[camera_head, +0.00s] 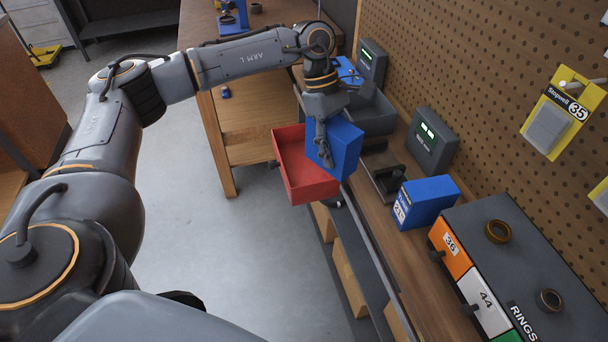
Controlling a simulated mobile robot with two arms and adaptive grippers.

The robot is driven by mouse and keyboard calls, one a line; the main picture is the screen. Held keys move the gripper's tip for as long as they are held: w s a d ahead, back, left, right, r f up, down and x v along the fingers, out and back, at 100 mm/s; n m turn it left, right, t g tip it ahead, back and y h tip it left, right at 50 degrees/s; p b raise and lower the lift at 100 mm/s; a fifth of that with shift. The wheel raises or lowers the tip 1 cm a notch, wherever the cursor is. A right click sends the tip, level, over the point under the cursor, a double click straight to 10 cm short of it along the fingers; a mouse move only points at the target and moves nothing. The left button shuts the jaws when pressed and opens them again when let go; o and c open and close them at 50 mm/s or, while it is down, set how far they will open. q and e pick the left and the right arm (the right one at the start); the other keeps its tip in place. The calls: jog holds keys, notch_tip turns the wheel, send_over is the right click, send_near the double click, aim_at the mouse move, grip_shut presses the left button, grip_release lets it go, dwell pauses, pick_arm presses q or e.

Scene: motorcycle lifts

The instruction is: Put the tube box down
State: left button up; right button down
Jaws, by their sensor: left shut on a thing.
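My left gripper (324,150) reaches down from above and is shut on a plain blue box (347,149), the tube box by its look. The box hangs tilted near the bench's front edge; I cannot tell if it touches anything below. My right gripper is not in view.
An open red tray (303,182) sits just left of the held box. A grey drawer unit (520,262) marked RINGS, with rings on top, fills the near bench. Two grey display units (432,142) (372,62) stand against the pegboard (470,70).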

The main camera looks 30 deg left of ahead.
pick_arm(q)
jog(key=w+a+f+n+t+b, duration=0.35)
jog(key=w+a+n, duration=0.2)
jog(key=n, duration=0.35)
jog(key=n+t+y+b, duration=0.1)
jog(key=n+t+y, duration=0.15)
jog(key=n, duration=0.55)
send_over(307, 167)
notch_tip(307, 167, down, 7)
jog(key=shift+g, duration=0.4)
notch_tip(307, 167, down, 5)
jog(key=shift+w+f, duration=0.1)
jog(key=shift+f, duration=0.1)
jog(key=shift+f, duration=0.1)
jog(key=shift+f, duration=0.1)
jog(key=o, duration=1.5)
jog(key=shift+c, duration=0.2)
